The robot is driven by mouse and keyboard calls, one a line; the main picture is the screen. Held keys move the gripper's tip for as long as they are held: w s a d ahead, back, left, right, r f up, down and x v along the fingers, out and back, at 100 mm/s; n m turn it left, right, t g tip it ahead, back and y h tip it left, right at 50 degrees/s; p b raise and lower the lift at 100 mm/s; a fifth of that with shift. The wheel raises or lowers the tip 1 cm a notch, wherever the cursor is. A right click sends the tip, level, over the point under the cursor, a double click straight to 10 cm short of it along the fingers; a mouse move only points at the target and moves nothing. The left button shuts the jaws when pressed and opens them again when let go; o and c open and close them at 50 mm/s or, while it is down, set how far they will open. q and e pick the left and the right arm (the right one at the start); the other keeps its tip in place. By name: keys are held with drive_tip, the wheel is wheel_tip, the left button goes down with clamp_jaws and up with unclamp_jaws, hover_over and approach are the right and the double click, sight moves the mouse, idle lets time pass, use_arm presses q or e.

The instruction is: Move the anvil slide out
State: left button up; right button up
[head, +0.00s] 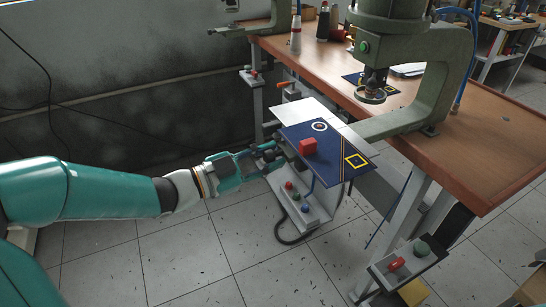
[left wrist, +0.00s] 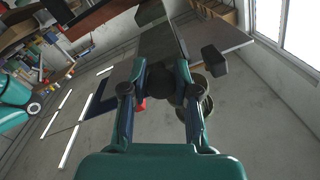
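My left gripper (head: 266,157) is at the plate's left edge. In the left wrist view, the left gripper's fingers (left wrist: 160,72) stand on either side of a dark round knob (left wrist: 160,82). The knob nearly fills the gap; I cannot tell whether the fingers press on it. My right gripper is not in view.
The green press (head: 455,70) stands on the wooden bench (head: 490,145), its ram above the bench. Another button box (head: 407,262) is at lower right. Open tiled floor lies to the left.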

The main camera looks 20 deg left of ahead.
use_arm(q)
drive_tip(key=o, duration=0.4)
drive_tip(key=v, duration=1.2)
